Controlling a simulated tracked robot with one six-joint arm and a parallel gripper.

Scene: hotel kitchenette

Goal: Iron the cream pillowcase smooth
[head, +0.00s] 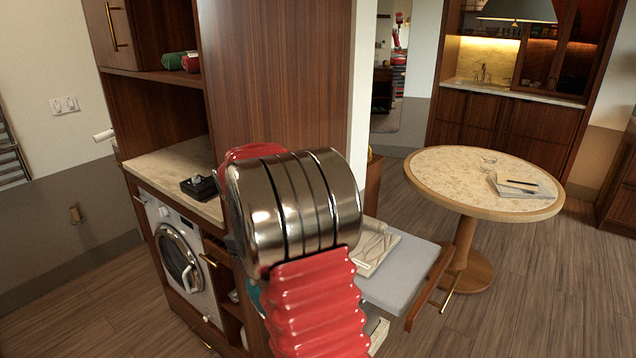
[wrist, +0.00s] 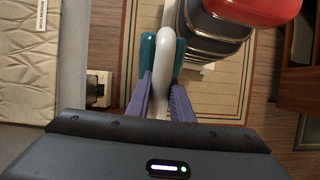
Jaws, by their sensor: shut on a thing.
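The cream pillowcase (head: 374,250) lies on the grey pull-out ironing board (head: 395,285), partly hidden behind my arm in the head view. In the wrist view the pillowcase (wrist: 25,75) is at the far left, with visible creases and a white label; the board's grey edge (wrist: 73,60) runs beside it. Teal surfaces flank the handle. The rest of the held thing is hidden. In the head view my arm covers the gripper.
A wooden cabinet holds a washing machine (head: 180,255) and a counter with a small black tray (head: 200,187). A round table (head: 450,168) with papers and a glass stands at right. The open wooden drawer front (head: 430,288) ends the board. Floor around the table is clear.

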